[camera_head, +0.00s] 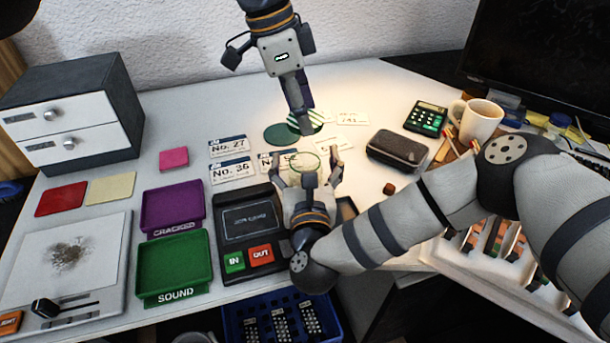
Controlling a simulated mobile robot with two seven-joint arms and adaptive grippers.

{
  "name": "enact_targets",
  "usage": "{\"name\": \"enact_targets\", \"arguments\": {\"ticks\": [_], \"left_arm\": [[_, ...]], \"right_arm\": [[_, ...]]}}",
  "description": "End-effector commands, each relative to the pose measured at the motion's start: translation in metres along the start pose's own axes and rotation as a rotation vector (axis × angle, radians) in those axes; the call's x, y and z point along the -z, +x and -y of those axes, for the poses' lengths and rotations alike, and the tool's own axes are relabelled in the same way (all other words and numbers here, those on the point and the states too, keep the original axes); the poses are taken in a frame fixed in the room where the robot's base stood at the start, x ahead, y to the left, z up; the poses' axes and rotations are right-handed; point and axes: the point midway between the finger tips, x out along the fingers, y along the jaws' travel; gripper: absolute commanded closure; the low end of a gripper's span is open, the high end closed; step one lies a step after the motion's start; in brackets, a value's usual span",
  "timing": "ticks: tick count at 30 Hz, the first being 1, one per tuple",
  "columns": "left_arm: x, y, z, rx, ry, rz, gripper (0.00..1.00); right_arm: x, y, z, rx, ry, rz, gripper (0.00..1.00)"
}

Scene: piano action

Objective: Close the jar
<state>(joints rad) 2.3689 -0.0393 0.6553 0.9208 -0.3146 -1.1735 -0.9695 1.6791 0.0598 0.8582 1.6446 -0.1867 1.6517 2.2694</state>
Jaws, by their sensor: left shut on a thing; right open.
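A round, see-through thing with a pale green rim (318,166), which looks like the jar, stands between the spread fingers of my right gripper (306,160). My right gripper is open, with one finger on each side of it; contact cannot be told. My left gripper (302,128) comes down from above, just beyond the jar. It is shut on a round green-and-white striped thing (316,117), perhaps the lid, mostly hidden by the fingers. A plain dark green disc (281,135) lies flat on the table to its left.
Number cards (232,169) lie left of the jar. A dark case (397,150), a calculator (426,118) and a white mug (480,121) stand to the right. A purple tray (172,208), a green tray (174,264) and a black IN/OUT device (251,226) are at the left front.

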Motion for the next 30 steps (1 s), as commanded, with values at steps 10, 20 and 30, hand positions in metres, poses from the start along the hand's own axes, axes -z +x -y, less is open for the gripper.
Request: {"name": "enact_targets", "arguments": {"ticks": [10, 20, 30], "left_arm": [[0.000, 0.000, 0.000, 0.000, 0.000, 0.000, 0.61], [-0.012, 0.035, 0.000, -0.006, -0.001, 0.000, 0.61], [-0.016, 0.048, 0.001, -0.004, -0.001, -0.002, 0.61]], "right_arm": [[0.000, 0.000, 0.000, 0.000, 0.000, 0.000, 0.91], [0.000, -0.001, 0.000, -0.001, 0.000, -0.001, 0.97], [0.000, -0.001, 0.000, -0.001, 0.000, -0.001, 0.97]]}}
